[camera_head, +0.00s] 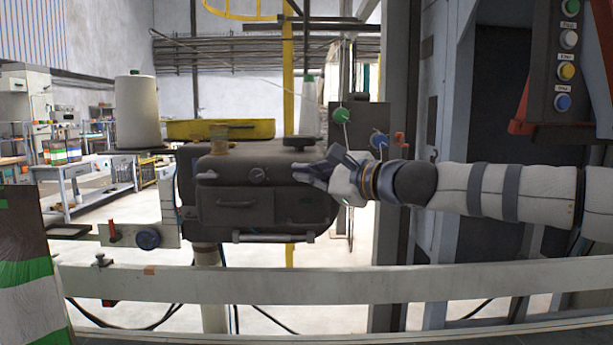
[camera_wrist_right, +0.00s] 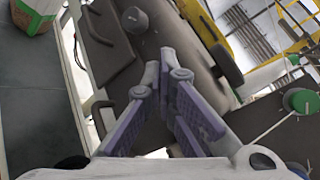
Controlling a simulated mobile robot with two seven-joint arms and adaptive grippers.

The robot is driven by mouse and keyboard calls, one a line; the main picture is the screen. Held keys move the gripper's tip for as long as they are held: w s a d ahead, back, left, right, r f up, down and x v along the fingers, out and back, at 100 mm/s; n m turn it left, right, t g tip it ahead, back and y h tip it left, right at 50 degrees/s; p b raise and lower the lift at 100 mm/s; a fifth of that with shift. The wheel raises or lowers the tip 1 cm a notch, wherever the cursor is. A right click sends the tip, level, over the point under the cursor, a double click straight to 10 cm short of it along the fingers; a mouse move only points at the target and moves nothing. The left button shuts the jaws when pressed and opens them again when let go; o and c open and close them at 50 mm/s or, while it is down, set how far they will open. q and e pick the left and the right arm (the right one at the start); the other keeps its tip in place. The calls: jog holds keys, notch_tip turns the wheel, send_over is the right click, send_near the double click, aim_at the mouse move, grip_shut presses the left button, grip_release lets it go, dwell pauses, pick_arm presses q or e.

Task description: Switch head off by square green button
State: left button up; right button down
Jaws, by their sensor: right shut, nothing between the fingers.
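The dark grey machine head (camera_head: 235,190) stands in the middle of the head view. It has a gauge, a latch and handles on its front. My right gripper (camera_head: 302,172) comes in from the right, in front of the head's right part. In the right wrist view its fingers (camera_wrist_right: 165,72) are shut together with nothing between them, over the dark body of the head (camera_wrist_right: 178,38). I cannot tell whether the fingertips touch it. I cannot make out a square green button on the head; the gripper hides part of its right side. My left gripper is not in view.
A panel with round buttons (camera_head: 567,71) hangs at upper right. A pale rail (camera_head: 350,285) crosses in front. A thread cone (camera_head: 137,112) stands left of the head.

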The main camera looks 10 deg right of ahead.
jog(key=shift+s+a, duration=0.1)
jog(key=shift+s, duration=0.6)
jog(key=s+a, duration=0.1)
jog(key=s, duration=0.5)
jog(key=shift+a, duration=0.1)
